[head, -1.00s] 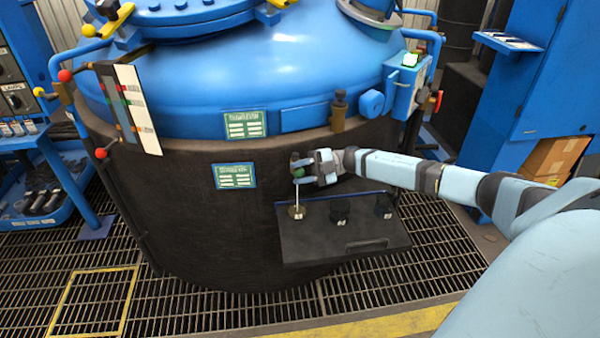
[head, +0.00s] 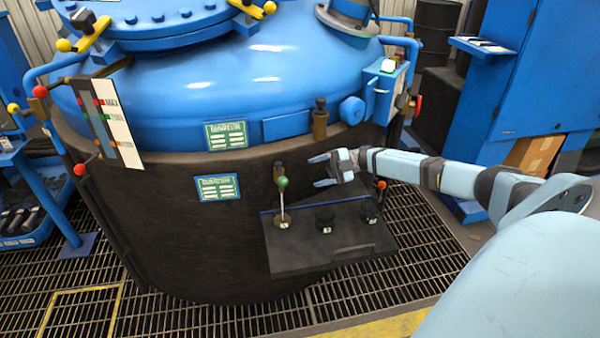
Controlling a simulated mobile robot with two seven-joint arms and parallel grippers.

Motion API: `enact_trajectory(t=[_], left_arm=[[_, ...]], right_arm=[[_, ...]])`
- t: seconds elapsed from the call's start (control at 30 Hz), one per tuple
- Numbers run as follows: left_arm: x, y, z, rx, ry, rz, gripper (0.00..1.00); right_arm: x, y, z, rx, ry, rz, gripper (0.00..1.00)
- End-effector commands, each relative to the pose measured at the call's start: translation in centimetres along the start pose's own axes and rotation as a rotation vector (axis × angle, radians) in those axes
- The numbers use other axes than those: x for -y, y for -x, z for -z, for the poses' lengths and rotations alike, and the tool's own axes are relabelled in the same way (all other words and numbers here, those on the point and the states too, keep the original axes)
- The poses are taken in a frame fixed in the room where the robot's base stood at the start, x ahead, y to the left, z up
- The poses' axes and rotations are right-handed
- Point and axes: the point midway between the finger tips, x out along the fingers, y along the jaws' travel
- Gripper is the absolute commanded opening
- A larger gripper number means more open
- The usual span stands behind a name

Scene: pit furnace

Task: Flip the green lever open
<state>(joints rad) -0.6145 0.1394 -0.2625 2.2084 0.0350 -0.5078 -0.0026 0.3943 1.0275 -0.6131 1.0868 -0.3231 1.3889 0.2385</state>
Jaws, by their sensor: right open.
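The green lever (head: 282,200) has a green ball knob on a thin metal rod. It stands nearly upright at the left of the dark control shelf (head: 290,262) on the furnace's front. My right gripper (head: 318,171) is open and empty, a little to the right of the green knob and slightly above it in the picture. Its fingers point left, apart from the lever. My left gripper is not in view.
The large blue and black furnace vessel (head: 240,75) fills the middle. A red-knobbed lever (head: 380,190) stands at the shelf's right end, close under my right forearm. A black block (head: 325,217) sits between the levers. Grated floor lies in front.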

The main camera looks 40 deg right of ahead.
Motion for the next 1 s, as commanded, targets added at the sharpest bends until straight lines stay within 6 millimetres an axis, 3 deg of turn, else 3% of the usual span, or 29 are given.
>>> enact_trajectory(t=[0.1,0.27,1.0], left_arm=[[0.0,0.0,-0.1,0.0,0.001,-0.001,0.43],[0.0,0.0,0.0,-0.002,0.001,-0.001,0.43],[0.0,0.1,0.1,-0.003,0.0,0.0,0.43]], right_arm=[[0.0,1.8,0.0,0.001,0.0,0.0,0.61],[0.0,2.9,0.0,0.0,0.0,0.0,0.61],[0.0,3.0,0.0,0.0,0.0,0.0,0.61]])
